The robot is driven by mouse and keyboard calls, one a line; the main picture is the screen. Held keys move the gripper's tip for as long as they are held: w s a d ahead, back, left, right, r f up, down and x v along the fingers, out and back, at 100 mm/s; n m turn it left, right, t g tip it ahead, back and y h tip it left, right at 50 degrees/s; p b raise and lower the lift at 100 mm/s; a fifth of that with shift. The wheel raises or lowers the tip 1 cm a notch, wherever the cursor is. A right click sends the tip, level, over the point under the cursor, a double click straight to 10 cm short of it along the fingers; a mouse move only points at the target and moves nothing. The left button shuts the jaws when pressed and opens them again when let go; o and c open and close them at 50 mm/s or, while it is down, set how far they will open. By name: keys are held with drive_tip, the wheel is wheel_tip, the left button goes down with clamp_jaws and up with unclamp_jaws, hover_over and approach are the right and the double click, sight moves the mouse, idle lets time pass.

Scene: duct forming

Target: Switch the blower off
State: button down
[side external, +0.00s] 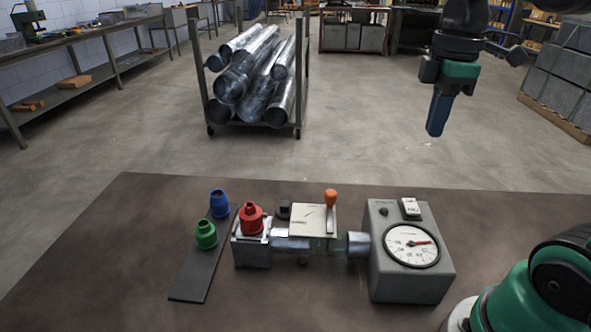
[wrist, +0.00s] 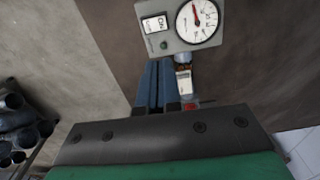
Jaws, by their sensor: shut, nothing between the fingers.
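The blower is a grey box (side external: 385,283) at the right of the bench, with a round white dial (side external: 411,246) and red needle on its front. A white rocker switch (side external: 410,208) sits on its top beside a small dark round knob or lamp (side external: 383,211). In the wrist view the switch (wrist: 154,24) shows lettering too small to read surely, and the small round part (wrist: 164,44) looks dark green. I cannot tell the switch's position. My gripper (side external: 435,131) is shut and empty, high above and beyond the box. Its blue fingers (wrist: 154,66) point toward the box, apart from it.
A duct (side external: 292,245) with a flat plate (side external: 313,218) and orange-topped lever (side external: 330,198) joins the box to a block with a red nozzle (side external: 251,218). Green (side external: 206,235) and blue (side external: 219,205) nozzles stand on a dark strip. The bench's back is clear.

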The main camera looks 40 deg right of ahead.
sight(413, 211)
drive_tip(key=shift+s+d+r, duration=0.15)
drive_tip(key=shift+s+r, duration=0.05)
drive_tip(key=shift+r, duration=0.05)
wheel_tip(413, 211, down, 13)
drive_tip(key=shift+f, duration=0.2)
drive_tip(key=shift+s+f, duration=0.1)
drive_tip(key=shift+f, duration=0.2)
idle(0.3)
